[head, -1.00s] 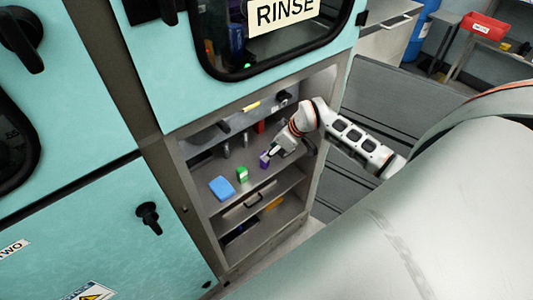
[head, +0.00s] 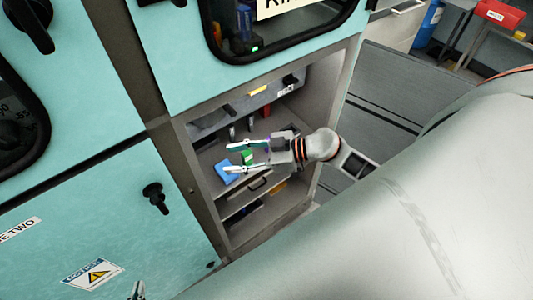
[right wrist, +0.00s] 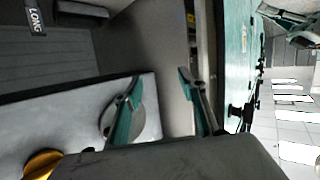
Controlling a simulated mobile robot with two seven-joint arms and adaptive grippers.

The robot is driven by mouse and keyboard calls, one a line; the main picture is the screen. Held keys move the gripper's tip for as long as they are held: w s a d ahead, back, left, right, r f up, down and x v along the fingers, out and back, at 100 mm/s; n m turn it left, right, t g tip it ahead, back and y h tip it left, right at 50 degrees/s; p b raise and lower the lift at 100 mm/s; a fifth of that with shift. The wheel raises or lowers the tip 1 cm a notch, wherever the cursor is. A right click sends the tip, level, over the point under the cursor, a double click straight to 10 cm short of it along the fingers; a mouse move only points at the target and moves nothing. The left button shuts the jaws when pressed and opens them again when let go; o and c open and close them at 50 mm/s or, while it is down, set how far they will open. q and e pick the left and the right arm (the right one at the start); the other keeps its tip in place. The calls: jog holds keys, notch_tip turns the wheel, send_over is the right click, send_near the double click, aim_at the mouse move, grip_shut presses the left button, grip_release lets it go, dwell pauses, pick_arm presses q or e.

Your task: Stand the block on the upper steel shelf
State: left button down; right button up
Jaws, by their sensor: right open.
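The upper steel shelf (head: 212,156) is inside the open cabinet bay.
A lower shelf (head: 240,214) holds dark and yellow items below. Teal cabinet doors (head: 70,180) stand to the left, with a black knob (head: 154,196) protruding.

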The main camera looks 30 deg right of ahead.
jog(key=s+d+f+m+t+h, duration=0.1)
jog(key=s+f+m+h, duration=0.6)
jog(key=s+f, duration=0.7)
jog(key=shift+f+t+h, duration=0.6)
jog(key=shift+h, duration=0.4)
jog(key=shift+w, duration=0.1)
jog(key=shift+r, duration=0.15)
jog(key=c, duration=0.4)
